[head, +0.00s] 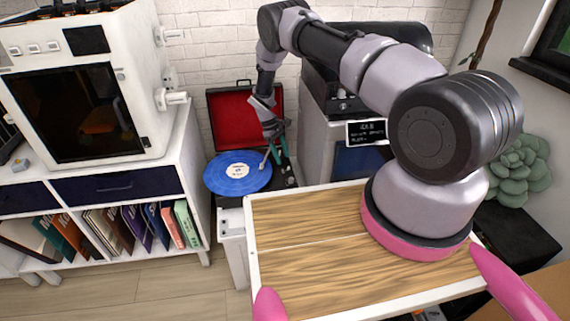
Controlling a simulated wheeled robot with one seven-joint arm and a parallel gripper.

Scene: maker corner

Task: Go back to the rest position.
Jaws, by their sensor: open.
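My arm reaches away from me to the back, over a record player with a red-lined open lid (233,108). A blue record (225,178) with a pale label lies flat on the player. My gripper (276,158) is at the right side of the record, pointing down, with its teal fingers low over the player. Its fingers are apart and I see nothing held between them. The fingers are small in this view, and I cannot tell whether they touch the player or its tonearm.
A white shelf (192,200) with books and dark drawers stands at the left, carrying a white boxy machine (140,50). A grey cabinet (315,140) with a small display (367,132) stands right of the player. A green succulent (522,170) is at the right.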

